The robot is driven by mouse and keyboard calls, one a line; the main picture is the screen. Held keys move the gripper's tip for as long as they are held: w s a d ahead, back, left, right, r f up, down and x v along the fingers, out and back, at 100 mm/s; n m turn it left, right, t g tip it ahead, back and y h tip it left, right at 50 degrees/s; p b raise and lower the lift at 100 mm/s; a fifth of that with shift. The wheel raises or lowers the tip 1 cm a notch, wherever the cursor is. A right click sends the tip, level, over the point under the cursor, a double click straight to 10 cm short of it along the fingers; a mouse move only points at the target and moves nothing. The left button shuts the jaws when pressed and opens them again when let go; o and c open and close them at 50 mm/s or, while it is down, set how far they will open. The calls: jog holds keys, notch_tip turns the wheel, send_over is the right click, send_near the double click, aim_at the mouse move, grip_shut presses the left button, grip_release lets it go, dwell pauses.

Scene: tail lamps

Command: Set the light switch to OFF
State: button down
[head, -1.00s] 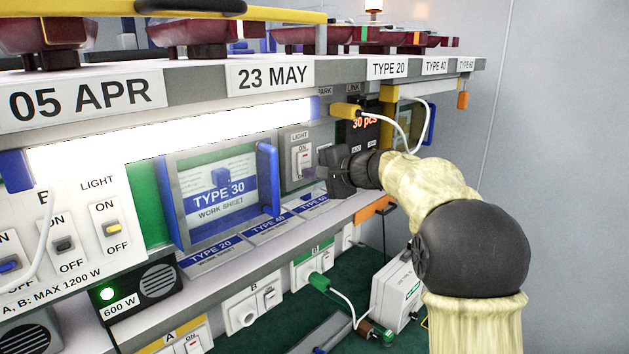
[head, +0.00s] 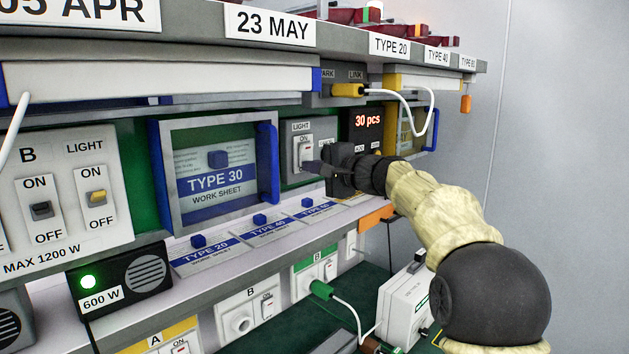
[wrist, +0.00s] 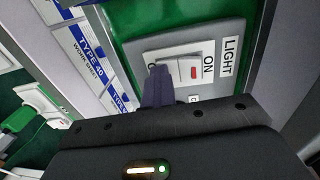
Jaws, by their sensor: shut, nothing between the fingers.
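The light switch (head: 306,151) is a white rocker on a grey panel marked LIGHT and ON, right of the TYPE 30 sheet. In the wrist view the rocker (wrist: 189,70) shows a red mark toward its ON end. My gripper (head: 313,167) is shut and empty, its fingertips at the lower part of the switch. In the wrist view the shut fingers (wrist: 158,86) cover the end opposite ON and hide its label. They look to be at the rocker's face; I cannot tell whether they touch. The strip lamp (head: 200,80) under the shelf is dark.
Another LIGHT switch with a yellow toggle (head: 97,197) is on the left panel. The blue-handled TYPE 30 frame (head: 268,165) stands left of my gripper. A white cable (head: 415,100) hangs above my wrist. A ledge with work sheets (head: 270,236) runs below.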

jog(key=b, duration=0.2)
jog(key=shift+a+f+t+y+b, duration=0.15)
jog(key=shift+f+t+y+b, duration=0.15)
jog(key=shift+f, duration=0.05)
jog(key=shift+a+r, duration=0.1)
jog(key=shift+b, duration=0.45)
jog(key=b+v, duration=0.5)
jog(key=v, duration=0.9)
jog(key=shift+d+f+b, duration=0.25)
jog(key=shift+f+b, duration=0.05)
jog(key=shift+f, duration=0.15)
jog(key=shift+w, duration=0.2)
